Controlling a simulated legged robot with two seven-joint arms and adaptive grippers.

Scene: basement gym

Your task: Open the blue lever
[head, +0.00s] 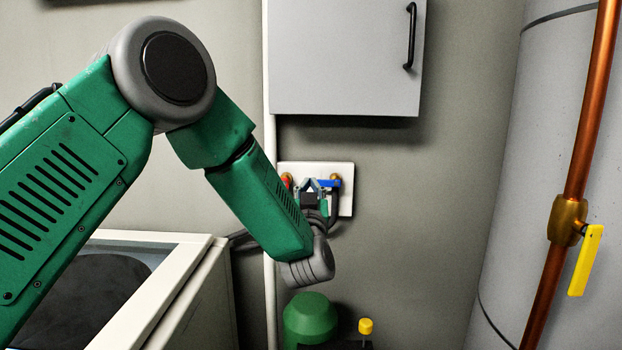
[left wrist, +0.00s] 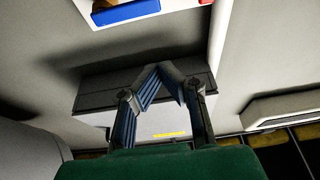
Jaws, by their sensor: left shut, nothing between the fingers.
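The blue lever (head: 327,182) sits on a valve on the white wall plate (head: 345,202) in the head view. My left gripper (head: 314,183) is in front of the plate, overlapping part of the blue lever in the head view. In the left wrist view its blue-padded fingertips (left wrist: 159,68) meet, with nothing between them, and appear apart from the lever. Whether they touch it is unclear in the head view. My right gripper is not in view.
A red lever (head: 287,180) is at the plate's left side. A grey wall cabinet (head: 345,60) hangs above. A white top-loading machine (head: 190,290) stands lower left; a green object (head: 309,318) is below. A copper pipe with a yellow lever (head: 586,260) runs at the right.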

